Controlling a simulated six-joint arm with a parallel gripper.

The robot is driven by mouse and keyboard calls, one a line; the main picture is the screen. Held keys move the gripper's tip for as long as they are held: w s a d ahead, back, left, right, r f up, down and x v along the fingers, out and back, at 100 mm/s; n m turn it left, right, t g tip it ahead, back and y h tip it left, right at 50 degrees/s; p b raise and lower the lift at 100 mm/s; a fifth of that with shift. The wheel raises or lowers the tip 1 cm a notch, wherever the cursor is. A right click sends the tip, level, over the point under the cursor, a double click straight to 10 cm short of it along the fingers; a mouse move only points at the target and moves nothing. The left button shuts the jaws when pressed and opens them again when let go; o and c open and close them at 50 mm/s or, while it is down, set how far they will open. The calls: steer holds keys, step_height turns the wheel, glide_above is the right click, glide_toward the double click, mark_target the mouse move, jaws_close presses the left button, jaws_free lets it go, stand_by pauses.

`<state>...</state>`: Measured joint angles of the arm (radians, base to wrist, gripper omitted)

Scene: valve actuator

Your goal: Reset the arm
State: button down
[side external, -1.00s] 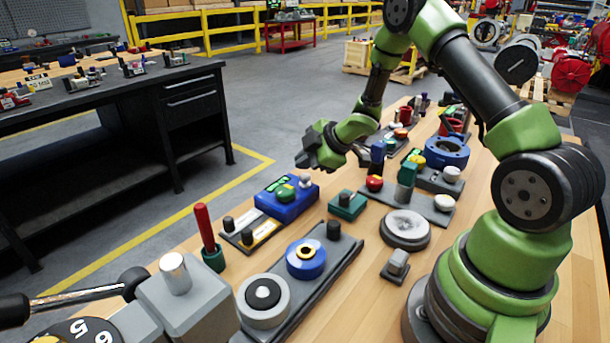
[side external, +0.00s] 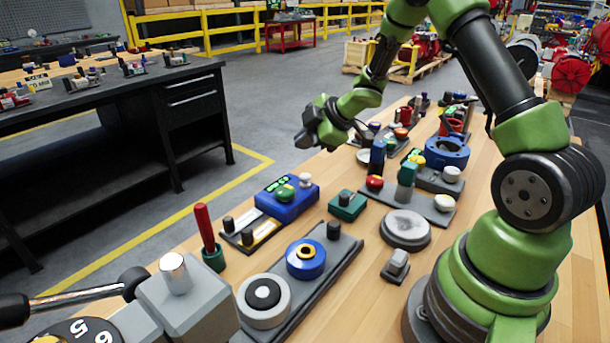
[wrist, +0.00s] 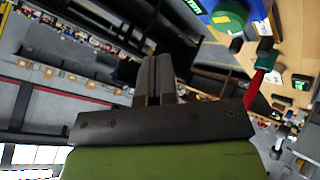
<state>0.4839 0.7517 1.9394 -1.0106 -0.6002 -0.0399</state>
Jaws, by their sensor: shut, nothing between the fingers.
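My arm is green and black and reaches over the wooden table. My gripper (side external: 318,124) is at the table's far left edge, raised above the blue box with the green button (side external: 287,197). In the wrist view my gripper (wrist: 155,62) shows its two dark fingers pressed together with nothing between them. The green button (wrist: 226,18) also shows at the top right of the wrist view. The gripper touches nothing.
On the wooden table (side external: 325,292) stand a red-handled lever (side external: 205,228), a blue ring fixture (side external: 306,258), a grey disc (side external: 405,230) and a blue flanged valve (side external: 446,152). A grey block with a black-handled lever (side external: 187,297) fills the front left. A dark workbench (side external: 120,110) stands across the aisle.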

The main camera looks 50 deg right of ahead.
stand_by(0.3)
steer(key=s+a+r+m+h, duration=0.25)
steer(key=s+r+m, duration=0.2)
steer(key=r, duration=0.35)
steer(key=s+a+r+m+h, duration=0.1)
steer(key=s+r+m+h, duration=0.3)
steer(key=r, duration=0.4)
steer(key=s+a+m+g+y, duration=0.1)
steer(key=s+a+m+y, duration=0.2)
steer(key=s+a, duration=0.2)
steer(key=s+a+r+m+y, duration=0.1)
steer(key=s+a+m+y, duration=0.2)
steer(key=s+a, duration=0.3)
steer(key=s+m, duration=0.1)
steer(key=s, duration=0.3)
steer(key=shift+s+r+g, duration=0.3)
steer(key=shift+s+g, duration=0.1)
